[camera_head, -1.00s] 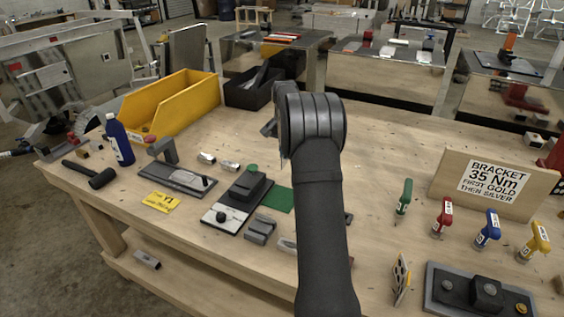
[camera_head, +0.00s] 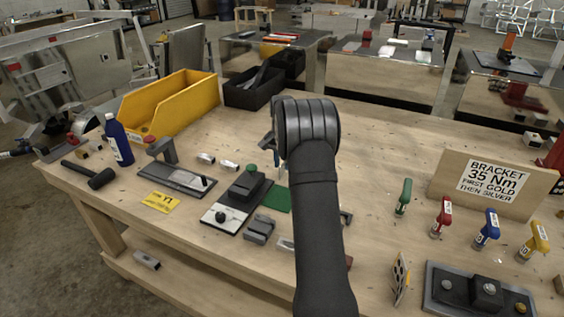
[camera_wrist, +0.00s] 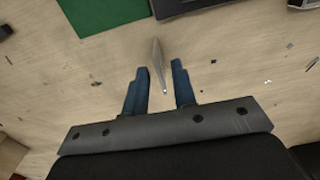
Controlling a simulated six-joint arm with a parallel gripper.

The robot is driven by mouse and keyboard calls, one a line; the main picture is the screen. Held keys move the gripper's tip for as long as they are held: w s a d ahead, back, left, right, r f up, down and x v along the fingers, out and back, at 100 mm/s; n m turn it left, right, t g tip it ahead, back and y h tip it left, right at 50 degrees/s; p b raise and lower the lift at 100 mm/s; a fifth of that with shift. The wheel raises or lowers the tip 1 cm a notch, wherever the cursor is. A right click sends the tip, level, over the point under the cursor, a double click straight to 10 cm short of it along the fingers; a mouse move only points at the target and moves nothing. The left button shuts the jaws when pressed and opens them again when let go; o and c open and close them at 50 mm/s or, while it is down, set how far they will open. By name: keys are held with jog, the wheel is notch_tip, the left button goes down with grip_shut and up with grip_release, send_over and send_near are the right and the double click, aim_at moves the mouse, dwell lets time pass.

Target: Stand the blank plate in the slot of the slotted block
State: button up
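A thin, pale grey plate (camera_wrist: 157,62), seen nearly edge-on, is in the wrist view just ahead of my gripper. I take it to be the blank plate; its lower end points between the fingers. My gripper (camera_wrist: 160,75) has two blue fingers spread apart, with a gap on both sides of the plate. I see no contact. In the head view my wrist mostly hides the gripper and plate. A small grey block (camera_head: 260,228) on the near side of the bench may be the slotted block; its slot is not clear at this size.
A green mat (camera_head: 278,199) lies beside a dark fixture with a green knob (camera_head: 252,170). A yellow bin (camera_head: 170,105) stands at back left. Coloured-handled tools, including a red one (camera_head: 443,215), and a bracket sign (camera_head: 492,183) stand to the right. The bench's middle right is mostly clear.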

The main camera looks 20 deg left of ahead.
jog(key=shift+r, duration=0.1)
notch_tip(320, 180, up, 11)
jog(key=shift+o, duration=0.6)
jog(key=shift+r, duration=0.55)
